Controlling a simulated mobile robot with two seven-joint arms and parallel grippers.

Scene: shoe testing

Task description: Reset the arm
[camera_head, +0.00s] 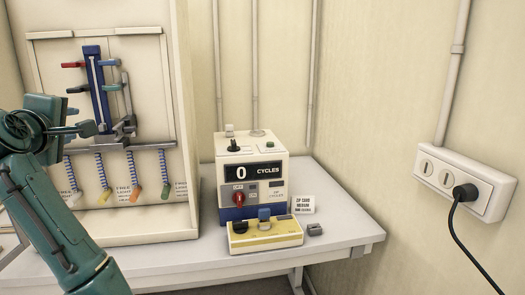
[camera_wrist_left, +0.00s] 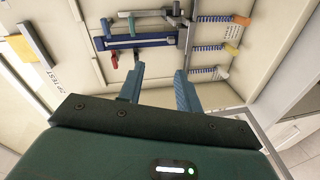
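My left arm comes in from the lower left in the head view, with its left gripper (camera_head: 86,129) in front of the test rig. In the left wrist view the two fingers of the gripper (camera_wrist_left: 160,88) stand apart with nothing between them. The rig has a blue upright column (camera_head: 97,88), which also shows in the left wrist view (camera_wrist_left: 135,41). Small coloured levers, including a red one (camera_head: 74,65), stick out from it. Several springs with coloured ends hang below from a grey bar (camera_head: 138,143). My right gripper is not in view.
A counter box (camera_head: 252,160) reading 0 cycles stands on the white table (camera_head: 345,231). A wall socket (camera_head: 465,183) with a black cable is at right.

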